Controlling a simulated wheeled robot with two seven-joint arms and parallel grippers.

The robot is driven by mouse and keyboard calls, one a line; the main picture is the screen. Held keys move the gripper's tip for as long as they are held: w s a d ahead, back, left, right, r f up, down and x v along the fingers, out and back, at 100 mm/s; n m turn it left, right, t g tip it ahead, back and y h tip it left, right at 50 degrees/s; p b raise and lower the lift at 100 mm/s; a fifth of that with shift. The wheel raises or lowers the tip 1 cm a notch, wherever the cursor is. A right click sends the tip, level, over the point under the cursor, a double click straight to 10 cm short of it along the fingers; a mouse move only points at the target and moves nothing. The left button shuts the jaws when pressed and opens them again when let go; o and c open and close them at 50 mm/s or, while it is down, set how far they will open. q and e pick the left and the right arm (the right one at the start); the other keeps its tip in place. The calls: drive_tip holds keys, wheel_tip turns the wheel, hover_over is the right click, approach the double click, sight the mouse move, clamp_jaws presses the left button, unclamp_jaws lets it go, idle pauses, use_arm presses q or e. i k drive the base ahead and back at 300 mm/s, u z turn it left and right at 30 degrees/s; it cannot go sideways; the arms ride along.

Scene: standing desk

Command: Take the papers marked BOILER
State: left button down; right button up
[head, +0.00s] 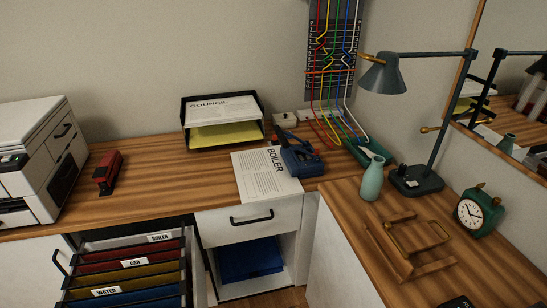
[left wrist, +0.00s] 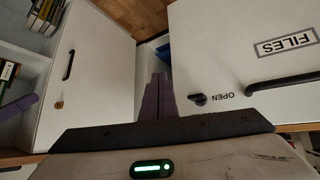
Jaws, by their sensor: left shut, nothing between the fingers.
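The papers marked BOILER (head: 262,182) lie on the desk at centre in the head view, front edge near the desk's edge. A blue device (head: 301,158) overlaps or stands at their upper right side; I cannot tell whether it rests on them. A hanging file labelled BOILER (head: 160,238) is at the back of the open file drawer at lower left. My left gripper (left wrist: 157,78) shows only in the left wrist view, its fingers together and empty, in front of white cabinet fronts. One front bears a FILES label (left wrist: 286,43). My right gripper is in neither view.
A black tray (head: 184,138) holds COUNCIL papers (head: 222,106). A white printer (head: 36,160) and red stapler (head: 107,172) stand left. A vase (head: 372,180), lamp (head: 385,75), wooden stand (head: 405,245) and clock (head: 477,212) stand right. The desk left of the papers is clear.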

sight(262, 174)
drive_tip(key=u, duration=0.55)
drive_tip(key=k, duration=1.25)
drive_tip(key=u, duration=0.55)
drive_tip(key=i, duration=0.8)
drive_tip(key=z, duration=0.1)
